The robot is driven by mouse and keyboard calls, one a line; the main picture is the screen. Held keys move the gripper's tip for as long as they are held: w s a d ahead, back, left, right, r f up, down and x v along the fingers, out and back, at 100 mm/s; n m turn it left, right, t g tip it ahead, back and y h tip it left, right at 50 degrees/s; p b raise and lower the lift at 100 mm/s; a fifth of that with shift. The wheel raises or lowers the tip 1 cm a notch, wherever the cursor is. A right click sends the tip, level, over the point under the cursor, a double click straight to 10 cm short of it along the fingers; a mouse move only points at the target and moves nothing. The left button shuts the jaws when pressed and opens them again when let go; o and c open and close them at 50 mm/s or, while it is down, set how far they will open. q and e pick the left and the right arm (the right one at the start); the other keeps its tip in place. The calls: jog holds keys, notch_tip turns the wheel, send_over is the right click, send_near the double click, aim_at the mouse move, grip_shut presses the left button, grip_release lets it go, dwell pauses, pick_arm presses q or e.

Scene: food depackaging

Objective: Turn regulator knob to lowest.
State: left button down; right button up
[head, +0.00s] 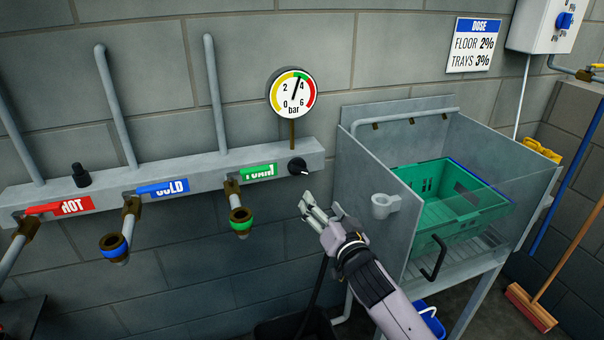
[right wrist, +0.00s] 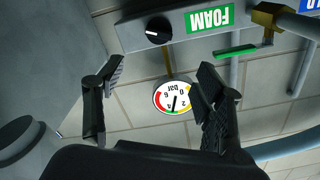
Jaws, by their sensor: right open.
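The regulator knob (head: 298,166) is a small black round knob with a white pointer mark, at the right end of the grey manifold bar, right of the green FOAM label (head: 258,173). It also shows in the right wrist view (right wrist: 158,31), upside down, beyond the fingers. The pressure gauge (head: 292,92) above it has its needle near 4 bar. My right gripper (head: 318,207) is open and empty, below and slightly right of the knob, apart from it. In the wrist view its two fingers (right wrist: 158,95) stand wide apart. My left gripper is not in view.
The grey manifold (head: 225,167) carries HOT, COLD and FOAM outlets. A grey metal wash stand (head: 378,165) with a cup-like holder (head: 385,205) stands close right of my right gripper, holding a green crate (head: 410,180).

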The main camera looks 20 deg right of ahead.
aim_at(300, 172)
jog(key=w, duration=1.4)
jog(key=shift+a+f, duration=0.15)
jog(key=shift+a, duration=0.05)
jog(key=shift+w, duration=0.65)
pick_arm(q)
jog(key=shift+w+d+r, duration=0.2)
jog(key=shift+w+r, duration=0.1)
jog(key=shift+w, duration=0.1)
pick_arm(e)
jog(key=shift+c, duration=0.5)
jog(key=c, duration=1.1)
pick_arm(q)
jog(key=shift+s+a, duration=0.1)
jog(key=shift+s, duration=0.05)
pick_arm(e)
jog(key=shift+o, duration=0.2)
